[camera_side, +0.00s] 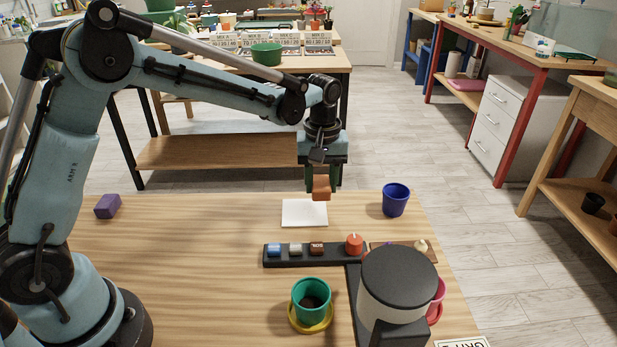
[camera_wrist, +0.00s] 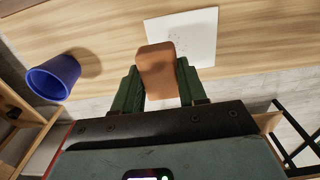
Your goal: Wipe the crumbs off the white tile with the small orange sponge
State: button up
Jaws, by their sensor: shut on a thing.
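My gripper (camera_side: 321,180) is shut on the small orange sponge (camera_side: 321,188). It holds the sponge above the right part of the white tile (camera_side: 300,214), near the tile's back edge. In the wrist view the sponge (camera_wrist: 157,70) sits between the two green fingers (camera_wrist: 157,88) and covers part of the tile (camera_wrist: 202,35). A few small dark crumbs (camera_wrist: 180,28) show on the tile beside the sponge in the wrist view. The side view is too coarse to show them.
A blue cup (camera_side: 396,200) stands right of the tile. In front is a black rack (camera_side: 290,260) with small blocks and a red-orange knob. A teal pot (camera_side: 311,297) on a yellow saucer and a black-lidded canister (camera_side: 398,285) stand nearer. A purple block (camera_side: 108,206) lies far left.

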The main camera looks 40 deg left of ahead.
aim_at(321, 182)
jog(key=shift+f, duration=2.75)
jog(key=shift+s+a+r, duration=0.2)
jog(key=shift+s+a, duration=0.65)
jog(key=shift+a, duration=0.05)
jog(key=shift+s+a, duration=0.5)
jog(key=shift+w+d, duration=1.3)
jog(key=shift+w+d+r, duration=0.1)
jog(key=shift+w+d, duration=0.05)
jog(key=shift+r, duration=3.9)
